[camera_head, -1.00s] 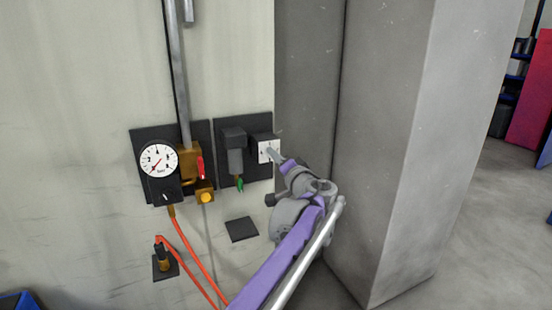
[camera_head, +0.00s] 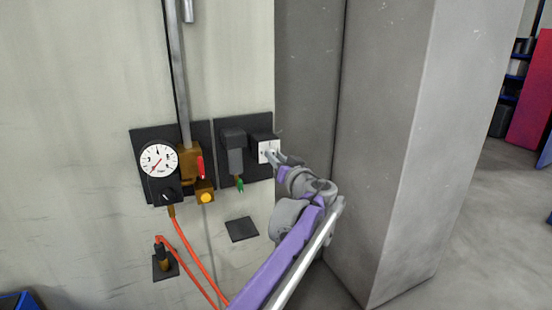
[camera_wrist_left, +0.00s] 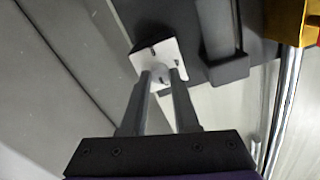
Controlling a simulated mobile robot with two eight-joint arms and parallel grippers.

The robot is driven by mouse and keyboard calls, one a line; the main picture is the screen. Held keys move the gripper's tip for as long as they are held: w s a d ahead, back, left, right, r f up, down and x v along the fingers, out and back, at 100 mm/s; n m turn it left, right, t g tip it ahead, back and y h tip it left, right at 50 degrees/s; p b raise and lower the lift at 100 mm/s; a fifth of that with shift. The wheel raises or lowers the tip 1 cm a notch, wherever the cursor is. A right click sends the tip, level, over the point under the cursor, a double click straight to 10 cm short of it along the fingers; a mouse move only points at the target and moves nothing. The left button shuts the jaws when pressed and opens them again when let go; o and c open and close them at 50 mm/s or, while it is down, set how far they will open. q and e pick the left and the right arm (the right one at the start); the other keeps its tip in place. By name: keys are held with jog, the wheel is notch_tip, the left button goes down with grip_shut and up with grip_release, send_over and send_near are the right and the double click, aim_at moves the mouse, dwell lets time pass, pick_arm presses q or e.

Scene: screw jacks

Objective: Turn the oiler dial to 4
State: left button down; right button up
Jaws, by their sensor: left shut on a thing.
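The oiler dial is a knob (camera_wrist_left: 160,74) on a white square face (camera_wrist_left: 155,55) with small dark marks, which also shows in the head view (camera_head: 268,151). The face sits on the front of a dark box on a black wall panel. My left gripper (camera_head: 272,155) is at the dial, with its two fingers (camera_wrist_left: 160,80) on either side of the knob, shut on it. The fingers partly cover the face in the head view. The numbers are too small to read. My right gripper is not in view.
Left of the dial are a dark cylinder with a green tip (camera_head: 240,185), a round pressure gauge (camera_head: 158,160), a red lever (camera_head: 200,167) and a yellow button (camera_head: 206,198). Orange hoses (camera_head: 196,262) hang below. A grey pillar (camera_head: 390,150) stands close to the right of my left arm.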

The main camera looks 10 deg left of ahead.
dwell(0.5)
pick_arm(q)
jog(key=c, duration=0.7)
grip_release()
jog(key=shift+o, duration=0.2)
jog(key=v, duration=1.1)
jog(key=shift+b, duration=0.45)
jog(key=shift+w, duration=0.1)
